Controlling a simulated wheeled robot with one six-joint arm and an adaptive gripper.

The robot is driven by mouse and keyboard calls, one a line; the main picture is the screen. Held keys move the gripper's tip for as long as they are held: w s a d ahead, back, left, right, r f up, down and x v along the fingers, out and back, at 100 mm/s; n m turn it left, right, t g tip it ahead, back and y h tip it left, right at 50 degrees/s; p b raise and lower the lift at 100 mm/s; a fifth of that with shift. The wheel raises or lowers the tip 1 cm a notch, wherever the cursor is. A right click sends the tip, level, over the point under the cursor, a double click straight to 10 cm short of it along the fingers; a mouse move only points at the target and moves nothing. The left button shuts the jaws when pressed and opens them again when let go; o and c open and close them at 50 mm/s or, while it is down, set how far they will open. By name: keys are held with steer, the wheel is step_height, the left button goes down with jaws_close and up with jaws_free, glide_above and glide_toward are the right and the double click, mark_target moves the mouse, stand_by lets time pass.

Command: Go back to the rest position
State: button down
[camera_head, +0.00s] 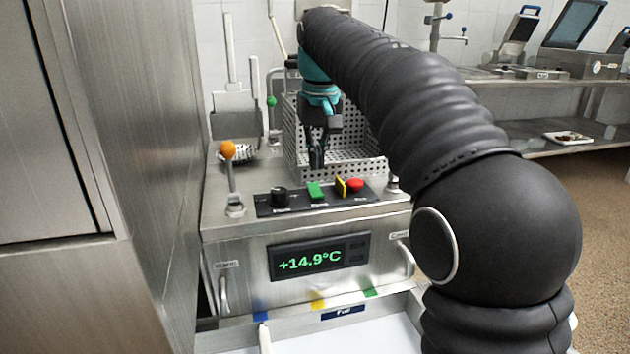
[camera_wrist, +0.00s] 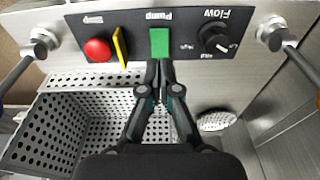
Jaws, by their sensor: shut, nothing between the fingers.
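My gripper (camera_head: 317,158) hangs from my black-sleeved arm, pointing down in front of a perforated metal basket. It is shut and empty. In the wrist view my gripper (camera_wrist: 160,68) has its fingertips together close to the green switch (camera_wrist: 160,43). Whether they touch it I cannot tell. The green switch also shows in the head view (camera_head: 315,190), on a black panel (camera_head: 297,203) with a black knob (camera_head: 279,195), a yellow flag piece (camera_head: 341,187) and a red button (camera_head: 355,185).
The perforated basket (camera_head: 345,172) stands behind the panel. A lever with an orange ball (camera_head: 228,150) rises at the left. A steel cabinet wall (camera_head: 150,150) closes the left side. A display (camera_head: 318,257) reads +14.9°C. Shelves with devices (camera_head: 560,85) stand at the right.

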steer(key=shift+r, duration=0.8)
steer(key=s+d+f+m+t, duration=0.2)
steer(key=s+d+f, duration=0.3)
steer(key=s+d, duration=0.75)
steer(key=s+d+f+m+t, duration=0.1)
steer(key=s+d+f, duration=0.3)
steer(key=s+f, duration=1)
steer(key=shift+s+f+t, duration=0.25)
steer(key=shift+s+t, duration=0.15)
steer(key=shift+s, duration=0.35)
